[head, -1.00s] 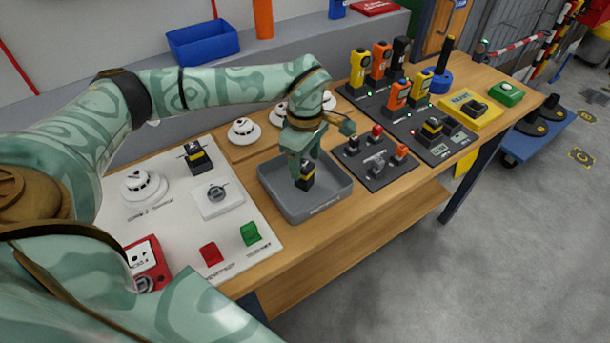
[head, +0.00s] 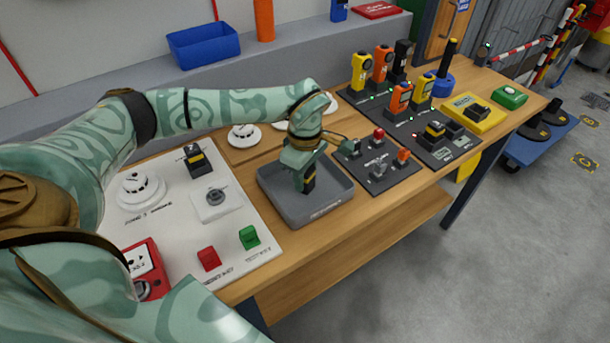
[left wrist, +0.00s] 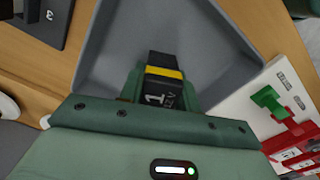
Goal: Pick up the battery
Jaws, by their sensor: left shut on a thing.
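A black battery with a yellow band (head: 309,182) is at the grey tray (head: 335,204) in the middle of the bench. My left gripper (head: 303,177) reaches down into the tray from above and is shut on this battery. In the left wrist view the battery (left wrist: 165,75) sits between the two green fingers, with a white "1" on its black side. The fingers hide part of it, and I cannot tell whether it touches the tray floor. My right gripper is not in view.
A similar battery (head: 200,159) is on the white board at the left, and another (head: 433,131) is on the dark charger at the right. A dark panel with a red knob (head: 379,133) is close right of the tray. A white detector (head: 244,136) is behind it.

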